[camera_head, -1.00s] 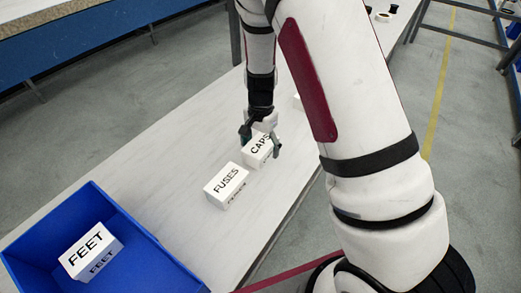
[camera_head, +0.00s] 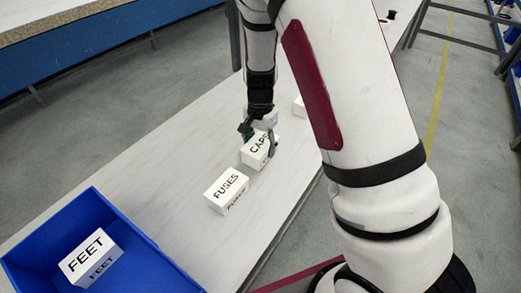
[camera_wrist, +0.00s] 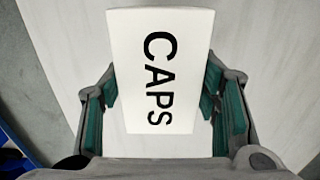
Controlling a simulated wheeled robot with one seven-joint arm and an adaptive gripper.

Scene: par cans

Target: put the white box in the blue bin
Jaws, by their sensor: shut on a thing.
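A white box lettered CAPS (camera_head: 255,154) sits on the pale table, and it fills the middle of the wrist view (camera_wrist: 160,70). My gripper (camera_head: 259,142) is shut on it, with a green-padded finger at either side. A second white box, lettered FUSES (camera_head: 226,190), stands just nearer the bin, apart from my gripper. A third, lettered FEET (camera_head: 91,257), lies inside the blue bin (camera_head: 150,248) at the lower left. Part of another white box (camera_head: 299,107) shows behind my arm, which hides the rest.
The pale table (camera_head: 165,150) runs diagonally from the bin to the upper right. Its top between the FUSES box and the bin is clear. Small dark items (camera_head: 391,15) stand at its far end. A blue-sided bench (camera_head: 110,62) is across the aisle.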

